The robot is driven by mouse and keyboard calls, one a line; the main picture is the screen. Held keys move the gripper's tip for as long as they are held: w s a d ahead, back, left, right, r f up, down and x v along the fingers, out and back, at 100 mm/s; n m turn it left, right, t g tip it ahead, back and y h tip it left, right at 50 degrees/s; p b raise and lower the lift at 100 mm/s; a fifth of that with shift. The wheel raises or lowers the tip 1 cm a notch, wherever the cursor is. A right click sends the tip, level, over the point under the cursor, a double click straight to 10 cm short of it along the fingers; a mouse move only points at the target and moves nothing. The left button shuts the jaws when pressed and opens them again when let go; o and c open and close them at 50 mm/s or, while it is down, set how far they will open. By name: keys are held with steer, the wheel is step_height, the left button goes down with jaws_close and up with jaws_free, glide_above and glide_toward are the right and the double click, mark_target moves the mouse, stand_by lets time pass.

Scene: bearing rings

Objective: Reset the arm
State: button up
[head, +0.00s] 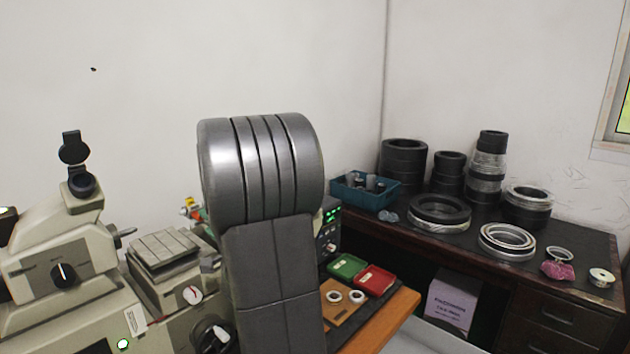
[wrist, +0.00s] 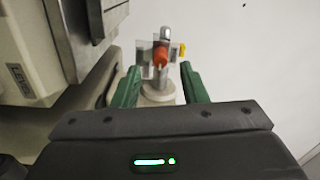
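My gripper (wrist: 158,82) shows in the wrist view with its two green fingers apart and nothing held between them. Beyond the fingertips stands a small post on a round pale base (wrist: 158,94), with an orange part (wrist: 160,56) and clear plates around it. My grey arm (head: 265,210) fills the middle of the head view, raised and close to the camera. It hides part of the bench behind it, and my gripper cannot be made out in that view.
Beige machines (head: 65,265) stand at left. Right of my arm, two small rings (head: 334,297) lie on a brown board beside a green tray (head: 347,266) and a red tray (head: 374,280). A dark desk (head: 545,300) at right bears a blue crate (head: 364,192) and several large bearing rings (head: 508,241).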

mark_target(201, 218)
steer(key=shift+p+x, duration=0.3)
steer(key=shift+x, duration=1.4)
steer(key=shift+s, duration=0.1)
